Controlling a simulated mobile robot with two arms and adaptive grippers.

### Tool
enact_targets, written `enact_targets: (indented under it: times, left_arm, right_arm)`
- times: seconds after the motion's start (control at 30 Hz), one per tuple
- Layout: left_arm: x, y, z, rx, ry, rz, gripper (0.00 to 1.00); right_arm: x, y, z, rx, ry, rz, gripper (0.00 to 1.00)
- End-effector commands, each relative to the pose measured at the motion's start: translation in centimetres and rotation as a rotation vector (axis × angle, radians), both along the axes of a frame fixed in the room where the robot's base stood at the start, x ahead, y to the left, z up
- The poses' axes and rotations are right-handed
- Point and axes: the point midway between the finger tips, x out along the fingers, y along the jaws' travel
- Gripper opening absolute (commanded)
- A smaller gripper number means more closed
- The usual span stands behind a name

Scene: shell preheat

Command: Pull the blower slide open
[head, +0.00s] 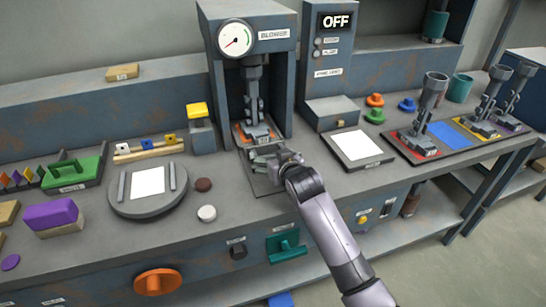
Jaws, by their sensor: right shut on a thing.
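The blower (208,40) is a grey-blue cabinet with a round gauge and a "BLOWER" label, at the top centre of the head view. A dark metal piece stands upright in its open bay on an orange-edged base. The blower slide (262,184) is a flat grey plate at the foot of the bay, partly covered by my gripper and arm. My right gripper (268,158) is low at the front of the bay, shut on the slide; the exact contact is hard to make out. My left gripper is not in view.
A control panel (333,55) reading "OFF" stands right of the blower. A yellow-topped block (197,110) and a round plate (124,201) are to the left. A white-topped pad (387,160) and coloured knobs lie right. Bare bench (235,205) shows in front of the slide.

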Motion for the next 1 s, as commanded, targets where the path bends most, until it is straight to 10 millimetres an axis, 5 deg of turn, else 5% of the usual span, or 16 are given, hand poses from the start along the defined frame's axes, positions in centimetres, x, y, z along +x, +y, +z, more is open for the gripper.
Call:
enact_targets:
  times: [0.57,1.0]
  left_arm:
    - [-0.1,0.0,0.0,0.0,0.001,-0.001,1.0]
    - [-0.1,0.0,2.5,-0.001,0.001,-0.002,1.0]
  right_arm:
    - [0.0,0.0,0.0,0.001,0.0,0.001,0.34]
    - [-2.2,-0.7,0.3,0.0,0.003,0.001,0.33]
